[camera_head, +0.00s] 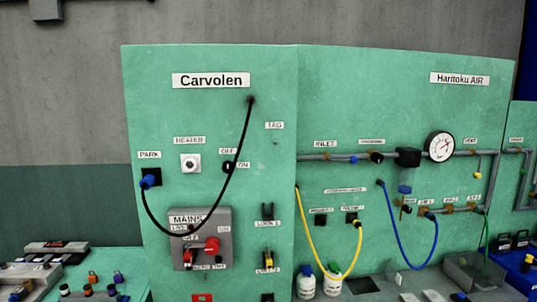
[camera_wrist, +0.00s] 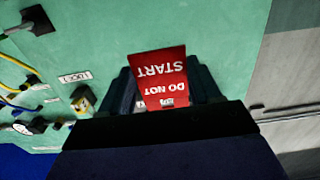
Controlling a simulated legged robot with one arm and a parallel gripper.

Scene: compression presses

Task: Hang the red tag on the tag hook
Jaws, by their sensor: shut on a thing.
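The red tag (camera_wrist: 165,72) reads "DO NOT START" and appears upside down in the wrist view. My gripper (camera_wrist: 163,85) is shut on it, with one dark finger on each side. The tag stands out in front of the green panel; whether it touches the panel I cannot tell. In the head view, the tag hook (camera_head: 275,143) is a tiny dark spot below the "TAG" label (camera_head: 274,125) on the Carvolen panel. It looks bare. I cannot make out the hook in the wrist view. My gripper does not show clearly in the head view.
A black cable (camera_head: 232,171) hangs in a loop left of the hook. The grey mains box (camera_head: 218,255) with its red handle (camera_head: 212,244) is lower down. Yellow (camera_head: 307,234) and blue (camera_head: 411,268) hoses hang at right. Padlocks (camera_head: 92,277) stand on a bench at lower left.

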